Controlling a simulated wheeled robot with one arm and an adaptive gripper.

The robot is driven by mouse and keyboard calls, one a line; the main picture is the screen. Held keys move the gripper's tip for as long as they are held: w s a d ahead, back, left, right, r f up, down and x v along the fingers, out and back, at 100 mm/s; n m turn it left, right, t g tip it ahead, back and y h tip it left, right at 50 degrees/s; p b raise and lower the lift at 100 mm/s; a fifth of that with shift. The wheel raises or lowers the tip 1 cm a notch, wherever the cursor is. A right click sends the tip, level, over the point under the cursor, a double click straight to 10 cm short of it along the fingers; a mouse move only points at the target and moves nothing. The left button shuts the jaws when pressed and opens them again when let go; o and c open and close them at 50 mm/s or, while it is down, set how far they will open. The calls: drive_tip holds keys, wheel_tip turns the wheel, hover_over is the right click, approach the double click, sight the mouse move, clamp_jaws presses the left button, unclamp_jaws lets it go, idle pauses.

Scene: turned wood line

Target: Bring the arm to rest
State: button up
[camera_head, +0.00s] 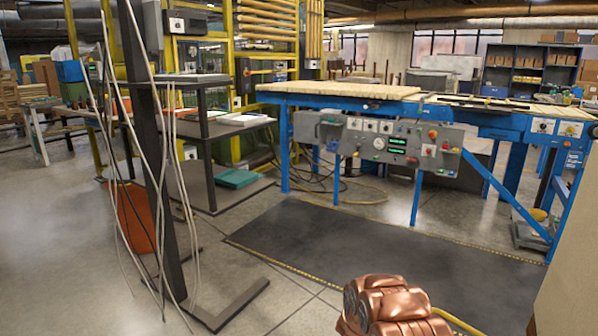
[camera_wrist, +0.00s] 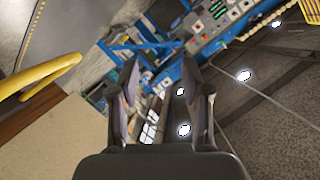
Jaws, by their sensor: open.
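My gripper (camera_wrist: 163,95) shows in the wrist view with its two dark fingers apart and nothing between them. Past the fingers the view is tilted and shows the blue machine and the floor. In the head view a copper-coloured part of my arm (camera_head: 388,305) shows at the bottom right of centre; my fingers do not show there.
A blue workbench with a control panel (camera_head: 395,143) stands ahead beyond a dark floor mat (camera_head: 345,245). A dark post (camera_head: 150,130) with hanging cables stands at the left. A pale panel (camera_head: 573,270) is close at the right. A yellow curved bar (camera_wrist: 40,77) shows in the wrist view.

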drive_tip(key=s+a+r+n+g+y+p, duration=0.25)
drive_tip(key=a+r+y+p, duration=0.35)
drive_tip(key=r, duration=0.8)
drive_tip(key=s+a+r+n+g+y+p, duration=0.1)
drive_tip(key=s+a+r+n+g+p, duration=0.15)
drive_tip(key=s+r, duration=0.45)
drive_tip(key=s+a+r+n+g+y+p, duration=0.1)
drive_tip(key=s+a+r+n+p, duration=0.2)
drive_tip(key=s+r, duration=0.4)
drive_tip(key=s+r+n+g+p, duration=0.2)
drive_tip(key=s+r, duration=0.4)
drive_tip(key=s, duration=0.9)
drive_tip(key=s+d+r+n+g+p, duration=0.1)
drive_tip(key=s+r+g+p, duration=0.3)
drive_tip(key=s, duration=1.1)
drive_tip(key=s+d+r+n+g+p, duration=0.1)
drive_tip(key=s+r+n+g+p, duration=0.1)
drive_tip(key=s+r+p, duration=0.3)
drive_tip(key=s+r+n, duration=0.1)
drive_tip(key=s+r, duration=0.3)
drive_tip(key=s, duration=0.6)
drive_tip(key=shift+s+d+r+g+h, duration=0.2)
drive_tip(key=shift+s+g+h, duration=0.15)
drive_tip(key=shift+g+h, duration=0.05)
